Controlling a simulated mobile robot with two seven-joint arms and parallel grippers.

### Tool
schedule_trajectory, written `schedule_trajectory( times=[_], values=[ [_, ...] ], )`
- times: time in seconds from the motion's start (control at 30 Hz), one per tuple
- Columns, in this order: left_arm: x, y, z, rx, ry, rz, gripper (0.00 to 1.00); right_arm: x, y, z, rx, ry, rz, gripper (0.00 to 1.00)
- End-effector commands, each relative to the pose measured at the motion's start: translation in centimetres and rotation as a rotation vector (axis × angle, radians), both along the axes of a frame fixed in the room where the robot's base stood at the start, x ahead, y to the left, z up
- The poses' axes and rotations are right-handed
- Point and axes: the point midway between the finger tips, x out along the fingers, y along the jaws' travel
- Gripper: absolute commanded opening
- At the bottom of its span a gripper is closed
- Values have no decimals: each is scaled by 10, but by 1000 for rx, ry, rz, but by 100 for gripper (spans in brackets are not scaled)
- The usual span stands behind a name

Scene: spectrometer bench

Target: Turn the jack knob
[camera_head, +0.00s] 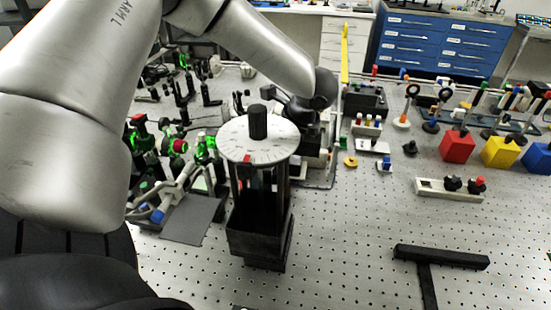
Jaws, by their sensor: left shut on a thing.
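The jack is a dark upright frame (260,238) with black posts, standing on the perforated bench at the picture's middle. A round white dial plate (240,141) with scale marks and a red mark at its front edge lies on top. The black cylindrical jack knob (258,124) stands upright at the dial's centre. My left arm reaches over from the upper left and bends down behind the jack. My left gripper (277,104) is at the knob's far right side, shut on the knob; its fingertips are partly hidden. My right gripper is not in view.
Optics with green-lit parts (170,150) crowd the left of the jack. Small mounts and a red block (457,147), a yellow block (499,153) and a pale bar (449,189) stand right. A black T-shaped piece (440,257) lies front right. The bench between is clear.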

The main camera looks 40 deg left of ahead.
Motion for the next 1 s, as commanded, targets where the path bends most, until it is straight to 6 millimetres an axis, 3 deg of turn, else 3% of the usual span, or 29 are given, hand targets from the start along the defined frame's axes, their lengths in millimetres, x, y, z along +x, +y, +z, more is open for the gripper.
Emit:
schedule_trajectory(
  times=[0.4, 0.43, 0.6, 0.7, 1.0],
  values=[
    [-4, -2, -5, -9, 12, -6, 0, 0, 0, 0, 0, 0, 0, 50],
    [-4, -2, -5, -9, 12, -6, 33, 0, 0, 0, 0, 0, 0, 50],
    [-3, -1, -4, -6, 9, -6, 52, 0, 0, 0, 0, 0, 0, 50],
    [-2, -1, -2, -4, 7, -6, 62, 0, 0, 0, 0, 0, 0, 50],
    [-1, -2, 2, -2, 2, -7, 62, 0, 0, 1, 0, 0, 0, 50]
  ],
)
